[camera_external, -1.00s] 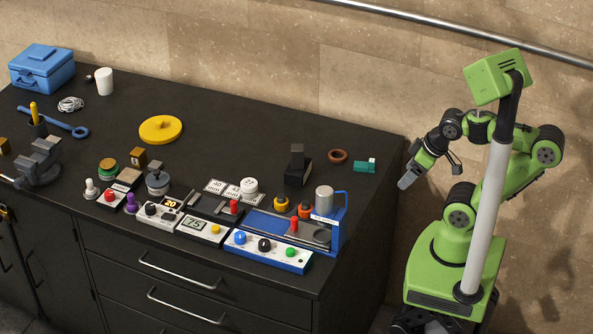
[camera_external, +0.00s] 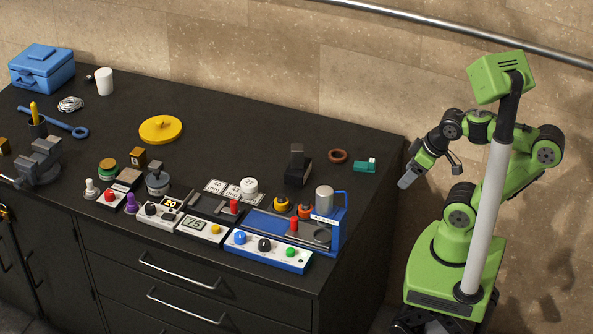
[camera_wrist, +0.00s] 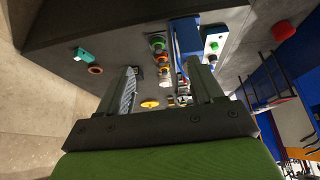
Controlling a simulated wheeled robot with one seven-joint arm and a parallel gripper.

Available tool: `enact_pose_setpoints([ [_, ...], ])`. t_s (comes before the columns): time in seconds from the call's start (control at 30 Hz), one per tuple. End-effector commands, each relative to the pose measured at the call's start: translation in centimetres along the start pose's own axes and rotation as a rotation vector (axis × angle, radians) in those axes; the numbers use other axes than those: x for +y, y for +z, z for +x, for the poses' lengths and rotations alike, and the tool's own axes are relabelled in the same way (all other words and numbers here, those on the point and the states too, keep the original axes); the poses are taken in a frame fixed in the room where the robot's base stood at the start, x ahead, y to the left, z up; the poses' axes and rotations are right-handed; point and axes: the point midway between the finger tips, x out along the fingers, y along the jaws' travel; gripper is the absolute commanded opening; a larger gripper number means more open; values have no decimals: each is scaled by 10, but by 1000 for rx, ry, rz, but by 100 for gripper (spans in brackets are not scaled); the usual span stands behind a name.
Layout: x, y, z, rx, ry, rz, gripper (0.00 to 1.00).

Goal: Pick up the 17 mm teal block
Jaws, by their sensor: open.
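A teal block (camera_external: 364,166) lies on the black bench top near its right edge. It has a smaller raised part on its left end. It also shows in the wrist view (camera_wrist: 83,55), at the upper left, outside the space between my fingers. My gripper (camera_external: 406,182) is off the right side of the bench, to the right of the block and apart from it. In the wrist view my gripper (camera_wrist: 166,85) has its two fingers spread with nothing held between them.
A brown ring (camera_external: 338,156) lies just left of the teal block. A black stand (camera_external: 298,168) is further left. The blue press (camera_external: 335,232) and its control box (camera_external: 268,252) stand at the front right. The bench's right edge (camera_external: 385,190) lies between block and gripper.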

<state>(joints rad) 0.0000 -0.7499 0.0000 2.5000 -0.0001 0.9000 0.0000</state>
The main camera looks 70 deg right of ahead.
Motion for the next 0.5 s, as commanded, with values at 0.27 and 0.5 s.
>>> enact_pose_setpoints([
  [0.27,2,-7,11,-18,3,-15,66],
  [0.5,42,-55,92,-78,-86,-128,66],
])
